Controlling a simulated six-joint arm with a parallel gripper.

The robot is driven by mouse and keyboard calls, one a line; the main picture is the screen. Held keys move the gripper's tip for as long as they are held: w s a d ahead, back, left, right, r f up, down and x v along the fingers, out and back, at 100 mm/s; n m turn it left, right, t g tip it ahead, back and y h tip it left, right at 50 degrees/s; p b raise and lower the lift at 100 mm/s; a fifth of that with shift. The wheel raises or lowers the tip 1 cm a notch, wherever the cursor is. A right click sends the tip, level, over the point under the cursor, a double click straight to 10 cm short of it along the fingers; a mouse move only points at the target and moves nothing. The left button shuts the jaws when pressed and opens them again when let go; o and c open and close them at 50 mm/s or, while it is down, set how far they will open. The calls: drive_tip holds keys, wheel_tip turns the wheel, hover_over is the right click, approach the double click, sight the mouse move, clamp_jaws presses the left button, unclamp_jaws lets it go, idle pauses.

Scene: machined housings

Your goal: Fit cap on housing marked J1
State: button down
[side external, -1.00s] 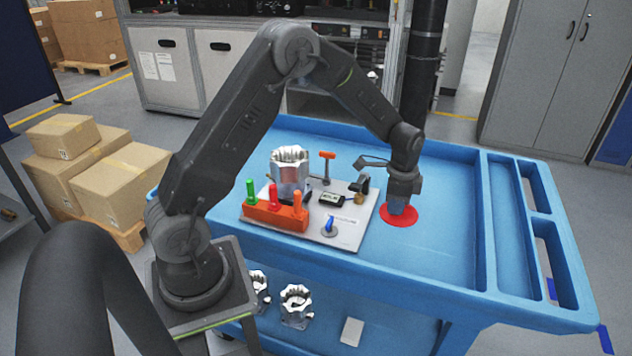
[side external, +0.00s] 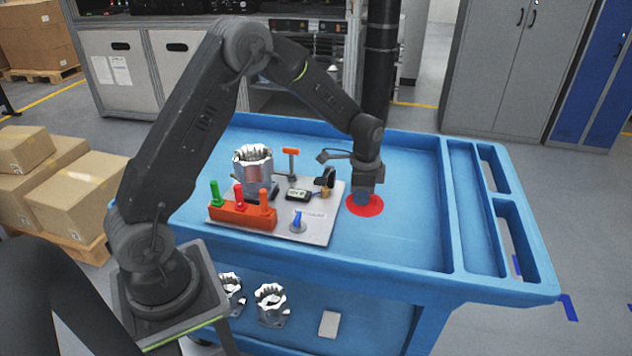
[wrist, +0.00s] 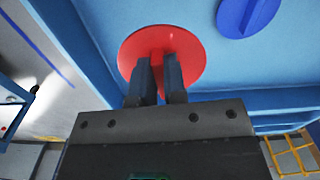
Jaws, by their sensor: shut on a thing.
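The red round cap (side external: 372,209) is at the blue cart top, right of the fixture plate; I cannot tell whether it touches the surface. My gripper (side external: 363,197) points down over it. In the wrist view, the two fingers (wrist: 160,75) are shut on the raised grip of the red cap (wrist: 190,48), whose disc spreads out around them. A silver housing with a notched open top (side external: 254,172) stands upright on the plate's back left, away from my gripper. No J1 mark is readable. A blue round cap (wrist: 240,18) lies beside the red one in the wrist view.
The grey plate (side external: 300,234) carries an orange block with green, red and orange pegs (side external: 240,215), an orange-topped post (side external: 291,158), a small display (side external: 298,195) and a blue lever (side external: 298,220). More silver housings (side external: 271,303) stand on the lower shelf. The cart top's right side is clear.

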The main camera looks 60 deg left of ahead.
wheel_tip(320, 180, up, 16)
drive_tip(key=n, duration=0.6)
hover_over(251, 173)
drive_tip(key=w+a, duration=0.2)
drive_tip(key=a, duration=0.3)
wheel_tip(251, 173, down, 6)
drive_tip(key=shift+s+a+r, duration=0.1)
drive_tip(key=shift+s+r, duration=0.05)
drive_tip(key=shift+r, duration=0.1)
drive_tip(key=shift+f, duration=2.4)
drive_tip(key=shift+f, duration=1.1)
idle(0.7)
